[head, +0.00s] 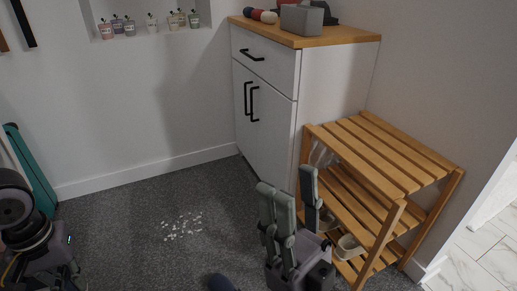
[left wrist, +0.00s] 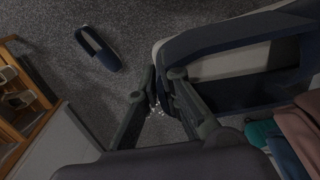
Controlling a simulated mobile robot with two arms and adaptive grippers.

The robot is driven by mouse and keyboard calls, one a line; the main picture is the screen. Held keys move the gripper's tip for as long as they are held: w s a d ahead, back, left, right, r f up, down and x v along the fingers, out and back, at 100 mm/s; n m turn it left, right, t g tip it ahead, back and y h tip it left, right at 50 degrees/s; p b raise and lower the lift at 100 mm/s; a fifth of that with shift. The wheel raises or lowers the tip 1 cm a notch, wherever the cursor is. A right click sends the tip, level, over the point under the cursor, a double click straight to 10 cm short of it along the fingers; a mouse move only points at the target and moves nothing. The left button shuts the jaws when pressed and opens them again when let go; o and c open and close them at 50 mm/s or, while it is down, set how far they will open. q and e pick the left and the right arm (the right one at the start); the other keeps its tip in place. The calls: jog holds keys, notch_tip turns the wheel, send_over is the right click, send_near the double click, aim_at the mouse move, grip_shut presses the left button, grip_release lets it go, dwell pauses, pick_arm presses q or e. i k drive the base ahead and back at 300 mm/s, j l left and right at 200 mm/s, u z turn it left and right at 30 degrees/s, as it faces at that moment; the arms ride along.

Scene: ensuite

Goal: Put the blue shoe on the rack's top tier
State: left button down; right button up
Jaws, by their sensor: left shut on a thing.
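My left gripper (left wrist: 163,80) has its fingertips close together in the left wrist view, shut at the near end of a large navy and grey thing (left wrist: 235,38). It looks like a blue shoe seen close up; its far end runs out of the picture. Another dark blue shoe (left wrist: 98,48) lies on the carpet, apart from the fingers. A bit of it shows at the bottom of the head view (head: 220,284). The wooden rack (head: 395,150) stands at the right; its slatted top tier is empty. My right gripper (head: 290,195) is open and empty in front of the rack.
A white cabinet (head: 265,105) stands behind the rack, with a grey box (head: 302,19) on top. Pale shoes (head: 348,246) sit on a lower tier. White bits (head: 182,226) lie on the carpet. A teal board (head: 33,170) leans at the left. Folded cloths (left wrist: 290,140) show at lower right.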

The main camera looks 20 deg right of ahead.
aim_at(362, 134)
jog(key=l+z, duration=0.15)
jog(key=z, duration=0.25)
jog(key=l+z, duration=0.15)
jog(key=z, duration=0.2)
jog(key=i+l+z, duration=0.1)
jog(key=z, duration=0.3)
